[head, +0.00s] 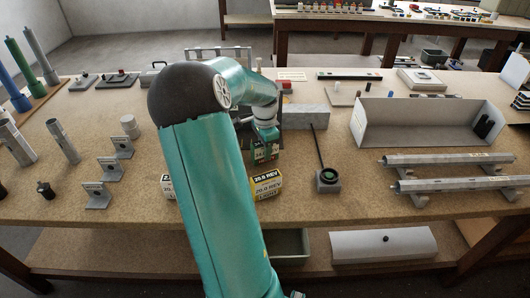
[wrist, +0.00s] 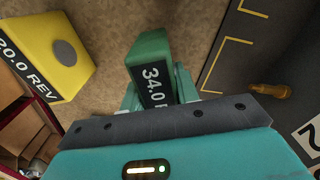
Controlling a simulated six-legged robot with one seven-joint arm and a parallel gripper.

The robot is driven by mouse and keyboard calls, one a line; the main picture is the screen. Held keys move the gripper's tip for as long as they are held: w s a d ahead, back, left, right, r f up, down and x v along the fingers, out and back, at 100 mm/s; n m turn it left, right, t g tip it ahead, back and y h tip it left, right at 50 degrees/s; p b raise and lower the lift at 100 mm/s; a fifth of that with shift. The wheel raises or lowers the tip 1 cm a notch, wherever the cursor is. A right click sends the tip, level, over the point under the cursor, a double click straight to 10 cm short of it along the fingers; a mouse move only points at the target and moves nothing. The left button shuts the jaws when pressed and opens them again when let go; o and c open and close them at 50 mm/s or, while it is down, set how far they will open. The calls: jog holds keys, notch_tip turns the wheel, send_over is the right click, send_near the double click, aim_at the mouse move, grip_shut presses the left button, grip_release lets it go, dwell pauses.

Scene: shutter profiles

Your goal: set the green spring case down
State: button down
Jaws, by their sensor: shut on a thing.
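The green spring case (head: 262,154) is a small box with a dark label. It sits between the fingers of my gripper (head: 265,135), near the middle of the bench. In the wrist view the green case (wrist: 151,48) shows its top and a label reading 34.0, with the fingers (wrist: 157,92) on either side of it. My gripper is shut on it. Whether its base touches the bench is hidden. A yellow case (head: 266,184) marked 20.0 REV stands just in front of it. It also shows at the left of the wrist view (wrist: 48,50).
A dark board with yellow corner marks (wrist: 236,58) lies to the right in the wrist view. A pale case (head: 167,187) stands left of my arm. A black-lensed stand with a rod (head: 328,180) is to the right. A grey open tray (head: 405,132) and metal tubes (head: 450,159) lie farther right.

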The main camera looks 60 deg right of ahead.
jog(key=shift+f, duration=0.75)
jog(key=c, duration=1)
grip_release()
jog(key=shift+f, duration=0.15)
jog(key=shift+c, duration=0.2)
notch_tip(320, 180, up, 12)
jog(key=shift+r, duration=0.2)
jog(key=w+a+r+n+t, duration=0.15)
jog(key=w+a+n, duration=0.25)
jog(key=a, duration=0.5)
jog(key=w+a+r+n+t, duration=0.1)
jog(key=w+a+r+n, duration=0.2)
jog(key=a, duration=0.5)
jog(key=w+a+r+n+t, duration=0.1)
jog(key=w+a+n, duration=0.35)
jog(key=a, duration=0.45)
jog(key=s+a+n+t, duration=0.1)
jog(key=s+a+n, duration=0.3)
jog(key=a+n, duration=0.3)
jog(key=s+a+n+t, duration=0.1)
jog(key=s+a+n, duration=0.2)
jog(key=a+n, duration=0.4)
jog(key=a, duration=0.9)
jog(key=shift+s+r, duration=0.35)
jog(key=shift+r, duration=0.05)
